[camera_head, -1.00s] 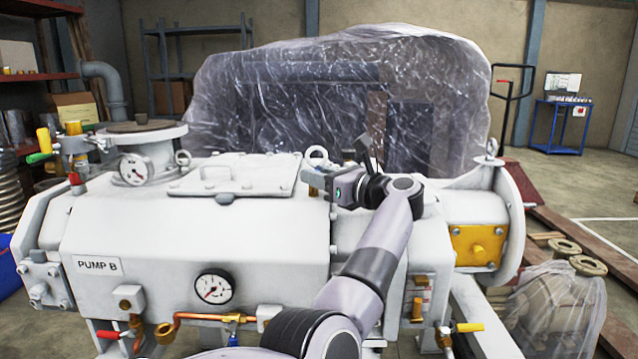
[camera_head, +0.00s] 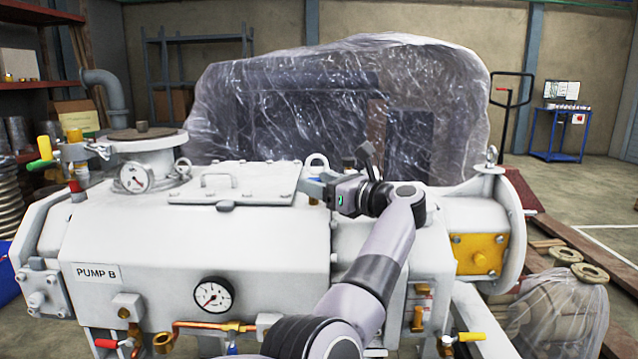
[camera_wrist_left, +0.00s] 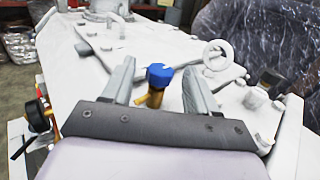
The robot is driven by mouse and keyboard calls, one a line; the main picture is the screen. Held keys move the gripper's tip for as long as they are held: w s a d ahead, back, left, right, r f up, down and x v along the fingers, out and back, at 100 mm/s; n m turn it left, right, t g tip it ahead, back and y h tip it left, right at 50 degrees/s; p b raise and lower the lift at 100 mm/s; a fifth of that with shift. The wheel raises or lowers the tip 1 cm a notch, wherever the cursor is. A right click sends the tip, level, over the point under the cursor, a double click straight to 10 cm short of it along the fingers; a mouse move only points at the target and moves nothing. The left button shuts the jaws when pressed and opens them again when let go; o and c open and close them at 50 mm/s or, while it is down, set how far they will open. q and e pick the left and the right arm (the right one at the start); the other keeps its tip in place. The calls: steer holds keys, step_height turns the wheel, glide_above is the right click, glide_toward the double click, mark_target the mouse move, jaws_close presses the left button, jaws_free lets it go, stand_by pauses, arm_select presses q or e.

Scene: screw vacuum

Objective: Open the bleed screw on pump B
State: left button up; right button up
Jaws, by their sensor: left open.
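Pump B (camera_head: 190,245) is a large white housing with a "PUMP B" label (camera_head: 97,273) on its front. In the left wrist view, a brass fitting with a blue cap (camera_wrist_left: 159,75) stands upright on the housing; it looks like the bleed screw. My left gripper (camera_head: 318,188) is low over the pump's top, right of the flat hatch. Its two fingers (camera_wrist_left: 160,68) are open, one on each side of the blue-capped fitting, with gaps visible on both sides. The fitting is mostly hidden in the head view. My right gripper is not in view.
A lifting eye (camera_wrist_left: 216,55) stands beside the right finger. The bolted hatch (camera_head: 235,183) with its handle lies to the left. A pressure gauge (camera_head: 133,177) is farther left. A plastic-wrapped machine (camera_head: 330,110) stands behind the pump.

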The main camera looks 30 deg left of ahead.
arm_select(q)
steer(key=s+d, duration=0.1)
steer(key=d, duration=0.5)
steer(key=shift+d, duration=0.35)
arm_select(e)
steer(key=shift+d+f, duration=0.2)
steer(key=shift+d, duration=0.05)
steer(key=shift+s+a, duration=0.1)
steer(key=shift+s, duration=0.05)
arm_select(q)
steer(key=shift+s, duration=0.1)
